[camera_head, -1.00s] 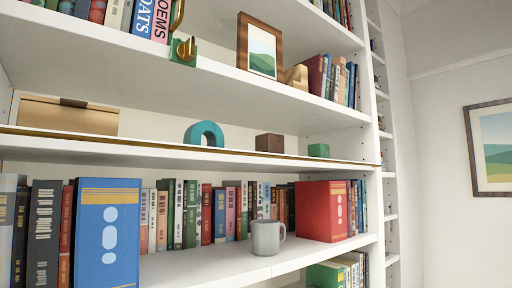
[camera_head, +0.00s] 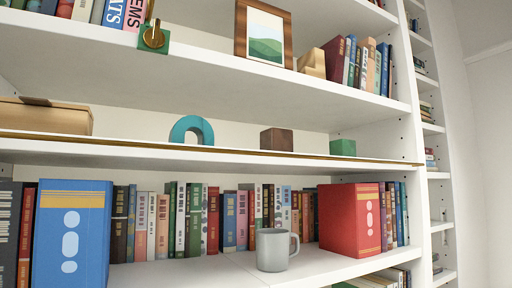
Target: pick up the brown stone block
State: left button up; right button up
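The brown stone block (camera_head: 277,139) sits on the middle shelf (camera_head: 150,153), a little right of the picture's centre. It is a small dark brown cube, standing apart from a teal arch (camera_head: 191,130) on its left and a green block (camera_head: 343,147) on its right. Neither of my grippers shows in the head view.
A thin brass-coloured strip runs along the middle shelf's front edge. A tan box (camera_head: 45,117) is at that shelf's left. Below are a grey mug (camera_head: 272,250), a blue box (camera_head: 72,235), a red box (camera_head: 350,220) and rows of books. The shelf above holds a picture frame (camera_head: 264,33).

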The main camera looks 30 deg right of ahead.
aim_at(273, 139)
jog(key=l+u, duration=0.1)
jog(key=l, duration=0.4)
jog(key=k+l+u, duration=0.1)
jog(key=l, duration=0.4)
jog(key=l+u, duration=0.1)
jog(key=l, duration=0.4)
jog(key=k+l+u, duration=0.1)
jog(key=l, duration=0.4)
jog(key=k+l+u, duration=0.15)
jog(key=l, duration=0.35)
